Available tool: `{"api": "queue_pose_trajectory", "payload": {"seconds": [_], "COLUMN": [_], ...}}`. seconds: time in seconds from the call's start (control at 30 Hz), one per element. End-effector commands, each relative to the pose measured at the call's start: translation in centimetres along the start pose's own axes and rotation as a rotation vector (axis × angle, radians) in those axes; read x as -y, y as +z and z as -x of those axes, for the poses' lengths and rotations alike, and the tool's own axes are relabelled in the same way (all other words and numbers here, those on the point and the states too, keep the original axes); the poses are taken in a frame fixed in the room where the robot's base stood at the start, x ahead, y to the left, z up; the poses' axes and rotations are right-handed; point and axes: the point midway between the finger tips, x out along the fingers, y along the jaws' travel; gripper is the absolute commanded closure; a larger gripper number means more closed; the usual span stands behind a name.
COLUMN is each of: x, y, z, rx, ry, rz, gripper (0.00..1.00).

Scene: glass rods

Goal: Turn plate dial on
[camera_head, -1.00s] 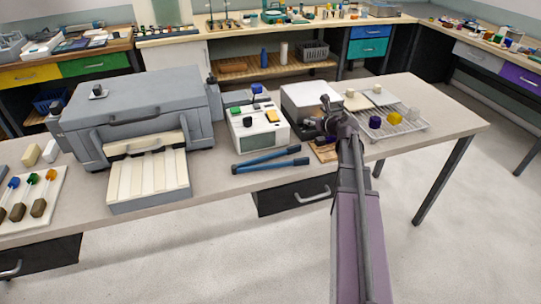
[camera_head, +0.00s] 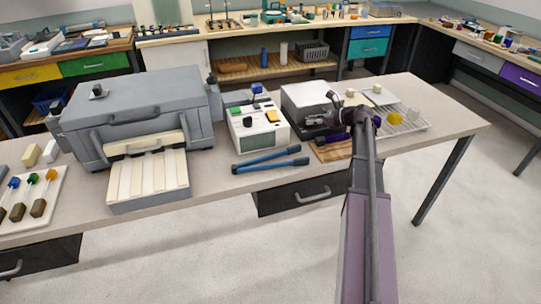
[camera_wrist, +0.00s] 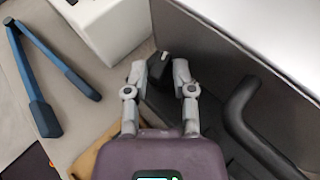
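The plate (camera_head: 308,96) is a low box with a pale grey top, standing on the bench right of a white device. In the wrist view its grey side (camera_wrist: 215,70) fills the upper right. A small black dial (camera_wrist: 158,66) shows at the near left part of that side. My gripper (camera_wrist: 159,70) has its two fingertips apart, one on each side of the dial; contact cannot be made out. In the head view my gripper (camera_head: 311,121) points left along the plate's front, and the dial cannot be made out there.
A black handle (camera_wrist: 243,105) juts out right of my fingers. The white device (camera_head: 259,128) stands close left of the plate. A wire rack (camera_head: 408,127) is to the right.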

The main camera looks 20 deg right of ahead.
Motion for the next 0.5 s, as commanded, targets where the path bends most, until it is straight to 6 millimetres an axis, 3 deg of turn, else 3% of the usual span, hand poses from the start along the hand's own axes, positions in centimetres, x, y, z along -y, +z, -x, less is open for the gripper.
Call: {"api": "queue_pose_trajectory", "payload": {"seconds": [0.2, 0.5], "x": [0.5, 0.7], "y": [0.1, 0.3], "z": [0.2, 4.7], "rx": [0.001, 0.000], "ry": [0.112, 0.104], "rz": [0.045, 0.043], "gripper": [0.69, 0.69]}}
